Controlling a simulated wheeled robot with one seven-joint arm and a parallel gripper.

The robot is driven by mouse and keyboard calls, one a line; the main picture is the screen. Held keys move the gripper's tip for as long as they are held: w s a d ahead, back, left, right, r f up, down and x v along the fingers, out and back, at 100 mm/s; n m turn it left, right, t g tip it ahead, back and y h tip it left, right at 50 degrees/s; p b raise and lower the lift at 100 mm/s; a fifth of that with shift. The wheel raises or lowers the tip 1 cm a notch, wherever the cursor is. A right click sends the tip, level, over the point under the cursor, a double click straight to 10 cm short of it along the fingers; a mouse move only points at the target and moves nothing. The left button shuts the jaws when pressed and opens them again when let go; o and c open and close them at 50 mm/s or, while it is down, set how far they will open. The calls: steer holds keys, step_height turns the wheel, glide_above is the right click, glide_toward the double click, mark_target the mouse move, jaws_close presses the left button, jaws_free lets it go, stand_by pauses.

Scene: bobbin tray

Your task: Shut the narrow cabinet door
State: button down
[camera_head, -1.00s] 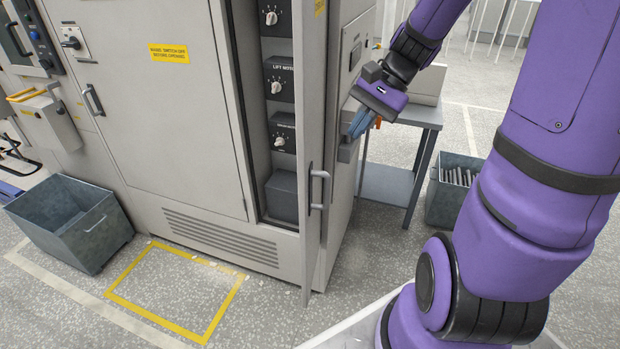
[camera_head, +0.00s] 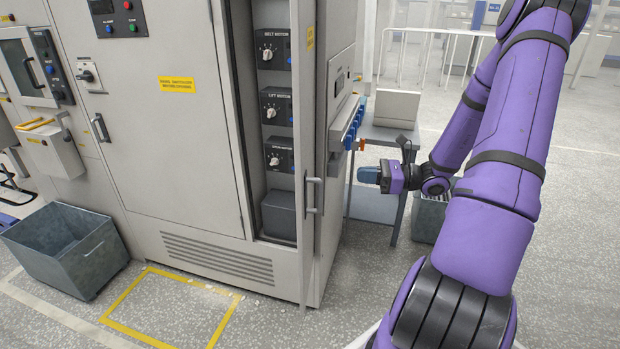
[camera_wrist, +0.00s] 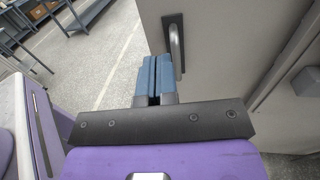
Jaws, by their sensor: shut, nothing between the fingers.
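The narrow cabinet door (camera_head: 308,110) stands swung open in the head view, seen nearly edge-on. Its grey bar handle (camera_head: 318,192) sits low on its right-hand side. The open bay behind it shows several black switch modules. My gripper (camera_head: 362,175) is right of the door and its handle, apart from them in the picture, with its blue fingers pointing left. In the wrist view the fingers (camera_wrist: 152,78) are shut and empty. A dark-plated handle (camera_wrist: 176,42) on a pale grey panel, apparently the door, shows just beyond the fingertips; whether they touch is unclear.
A row of coloured items (camera_head: 352,128) juts from the cabinet's right side. A small grey table (camera_head: 385,205) and a bin (camera_head: 428,218) stand behind my gripper. A grey bin (camera_head: 65,250) is at left.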

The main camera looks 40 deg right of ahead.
mark_target(304, 171)
steer(key=x, duration=1.3)
steer(key=shift+w+a+f, duration=0.1)
steer(key=shift+w+a, duration=0.1)
steer(key=shift+w, duration=0.15)
steer(key=shift+w+a, duration=0.1)
